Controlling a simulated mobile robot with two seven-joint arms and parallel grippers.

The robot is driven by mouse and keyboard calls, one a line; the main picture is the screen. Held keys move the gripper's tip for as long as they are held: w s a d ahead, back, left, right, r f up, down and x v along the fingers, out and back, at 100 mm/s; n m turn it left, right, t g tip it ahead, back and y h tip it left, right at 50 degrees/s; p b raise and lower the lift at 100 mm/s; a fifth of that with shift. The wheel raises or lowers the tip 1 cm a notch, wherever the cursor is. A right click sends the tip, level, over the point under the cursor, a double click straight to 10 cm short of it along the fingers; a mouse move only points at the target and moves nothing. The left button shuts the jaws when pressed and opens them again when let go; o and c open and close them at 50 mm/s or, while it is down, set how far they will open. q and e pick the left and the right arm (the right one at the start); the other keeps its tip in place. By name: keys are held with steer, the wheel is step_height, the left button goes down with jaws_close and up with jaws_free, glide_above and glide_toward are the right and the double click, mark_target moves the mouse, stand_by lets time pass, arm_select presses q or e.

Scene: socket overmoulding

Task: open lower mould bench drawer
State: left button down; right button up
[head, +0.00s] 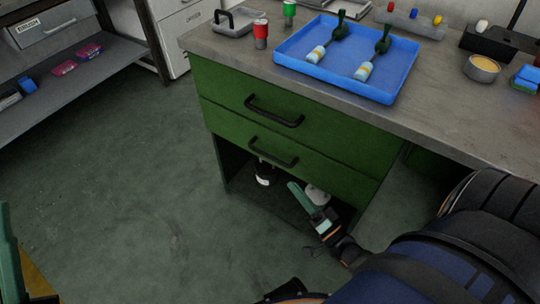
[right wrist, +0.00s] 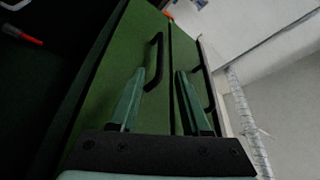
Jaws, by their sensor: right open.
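The bench (head: 225,52) has two green drawers, both shut. The lower drawer (head: 330,172) has a black bar handle (head: 273,151); the upper drawer has another (head: 274,110). My right gripper (head: 297,190) is open and empty, below the lower handle and apart from it in the head view. In the right wrist view its fingers (right wrist: 160,72) point toward the drawer fronts, and the lower handle (right wrist: 157,62) appears between the fingertips, ahead of them. Part of my left gripper (head: 10,255) shows at the left edge; its jaw opening is hidden.
A blue tray (head: 290,62) with two green-handled items sits on the bench top. Below the drawers is an open compartment holding a white-and-black item (head: 264,172). Shelves (head: 60,95) stand at the left. The floor (head: 130,190) before the bench is clear.

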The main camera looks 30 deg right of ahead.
mark_target(270, 155)
steer(key=b+x, duration=0.1)
steer(key=x, duration=1.1)
steer(key=shift+w+r+b, duration=0.1)
steer(key=shift+w+b, duration=0.1)
steer(key=shift+b, duration=0.2)
jaws_close()
stand_by(0.7)
